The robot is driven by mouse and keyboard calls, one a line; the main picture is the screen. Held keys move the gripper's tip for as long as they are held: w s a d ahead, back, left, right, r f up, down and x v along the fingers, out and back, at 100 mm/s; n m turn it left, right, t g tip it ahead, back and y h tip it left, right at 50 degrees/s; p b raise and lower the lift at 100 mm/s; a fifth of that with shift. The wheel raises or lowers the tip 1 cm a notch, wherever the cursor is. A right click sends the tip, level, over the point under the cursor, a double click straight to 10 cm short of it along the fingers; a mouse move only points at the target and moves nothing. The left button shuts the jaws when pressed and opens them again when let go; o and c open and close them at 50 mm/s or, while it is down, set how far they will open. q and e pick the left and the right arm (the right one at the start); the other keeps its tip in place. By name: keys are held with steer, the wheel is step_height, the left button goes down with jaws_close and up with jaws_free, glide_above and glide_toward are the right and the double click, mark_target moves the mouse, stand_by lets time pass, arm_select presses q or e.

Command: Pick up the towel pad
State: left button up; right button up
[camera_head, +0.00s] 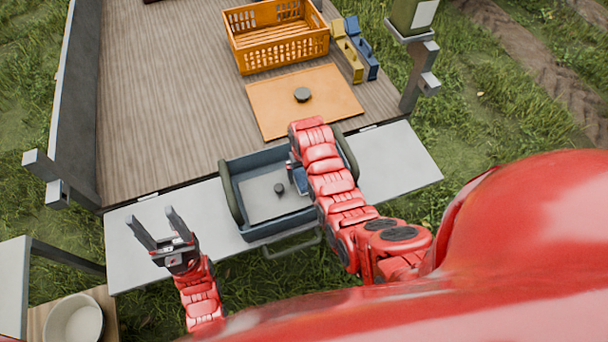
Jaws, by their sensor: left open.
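A flat light grey pad (258,200) with a small dark knob lies inside a blue-grey tray (282,231) on the white ledge. A flat orange pad (275,108), also with a dark knob, lies on the wooden deck behind. I cannot tell for sure which one is the towel pad. My left gripper (152,219) is open and empty, fingers pointing away, over the ledge left of the tray. My right arm reaches over the tray's right part. Its gripper (292,164) is mostly hidden behind the arm, beside a small blue piece (300,181), so its jaws cannot be read.
An orange slatted crate (275,62) stands at the back of the deck (165,90). Yellow (349,60) and blue (367,60) pieces stand right of it. A grey post (417,75) is at the deck's right. A white bowl (74,322) is lower left. The deck's left side is clear.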

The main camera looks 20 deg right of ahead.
steer(key=c, duration=1.1)
steer(key=shift+r, duration=0.45)
step_height(320, 180, up, 4)
steer(key=shift+w+f+b, duration=0.1)
steer(key=shift+b, duration=0.65)
step_height(320, 180, up, 4)
steer(key=shift+r+p, duration=0.15)
steer(key=shift+p, duration=0.85)
steer(key=shift+r+p, duration=0.6)
steer(key=shift+p, duration=0.05)
steer(key=shift+f, duration=0.1)
